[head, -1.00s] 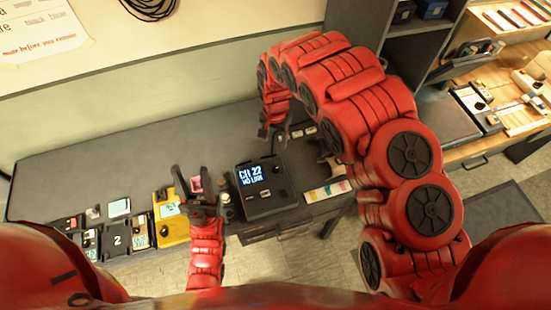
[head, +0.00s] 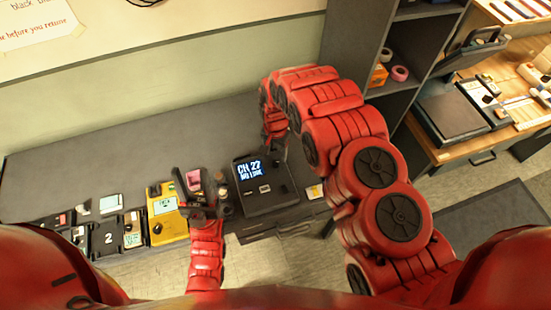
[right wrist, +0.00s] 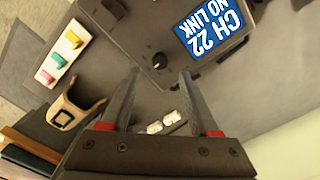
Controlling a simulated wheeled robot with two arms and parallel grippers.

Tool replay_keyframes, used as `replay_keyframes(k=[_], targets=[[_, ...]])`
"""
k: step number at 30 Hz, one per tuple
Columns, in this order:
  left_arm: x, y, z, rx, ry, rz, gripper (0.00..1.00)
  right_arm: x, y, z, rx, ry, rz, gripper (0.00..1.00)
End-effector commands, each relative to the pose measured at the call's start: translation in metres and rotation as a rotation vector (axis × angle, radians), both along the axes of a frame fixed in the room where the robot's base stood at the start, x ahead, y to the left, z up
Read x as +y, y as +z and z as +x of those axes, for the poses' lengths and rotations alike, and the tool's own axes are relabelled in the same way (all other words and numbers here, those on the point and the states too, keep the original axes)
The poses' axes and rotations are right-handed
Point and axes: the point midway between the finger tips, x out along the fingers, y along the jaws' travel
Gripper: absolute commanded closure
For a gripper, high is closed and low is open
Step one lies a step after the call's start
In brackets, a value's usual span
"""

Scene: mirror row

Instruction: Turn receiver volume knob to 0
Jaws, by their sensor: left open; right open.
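The receiver (head: 284,192) is a dark box with a lit blue display reading CH 22 NO LINK. It sits on the grey bench in the head view. In the right wrist view the receiver (right wrist: 142,28) fills the top middle, with a small black round knob (right wrist: 159,60) on its face. My right gripper (right wrist: 158,78) is open, its two fingers on either side of the knob in that picture; contact cannot be told. In the head view my right gripper (head: 275,146) is at the receiver's back edge, partly hidden. My left gripper (head: 198,188) is open, left of the receiver.
A yellow device (head: 167,222) and several dark devices stand to the left on the bench. A pink-topped item (head: 194,179) is by my left gripper. A tray with coloured pieces (right wrist: 58,60), a tan bracket (right wrist: 72,115) and white pieces (right wrist: 160,126) lie near the receiver.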

Motion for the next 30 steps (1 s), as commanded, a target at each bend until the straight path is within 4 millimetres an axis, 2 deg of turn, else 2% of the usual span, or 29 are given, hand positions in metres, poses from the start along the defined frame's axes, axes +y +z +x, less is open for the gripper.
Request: replay_keyframes(k=[3, 9, 15, 26, 27, 30], targets=[[0.0, 0.011, 0.0, 0.0, 0.0, 0.0, 0.5, 0.0, -0.013, 0.0, 0.0, 0.0, 0.0, 0.38], [0.0, 0.018, 0.0, 0.0, 0.0, 0.0, 0.5, 0.0, -0.037, 0.0, 0.0, 0.0, 0.0, 0.38], [0.0, 0.021, 0.0, 0.0, 0.0, 0.0, 0.5, 0.0, -0.049, -0.001, 0.003, 0.0, -0.001, 0.38], [0.0, 0.021, 0.0, 0.0, 0.0, 0.0, 0.5, 0.0, -0.052, 0.0, 0.0, 0.0, 0.0, 0.38], [0.0, 0.021, 0.0, 0.0, 0.0, 0.0, 0.5, 0.0, -0.052, 0.0, 0.0, 0.0, 0.0, 0.4], [0.0, 0.021, 0.0, 0.0, 0.0, 0.0, 0.5, 0.0, -0.051, 0.0, 0.0, 0.0, 0.0, 0.58]])
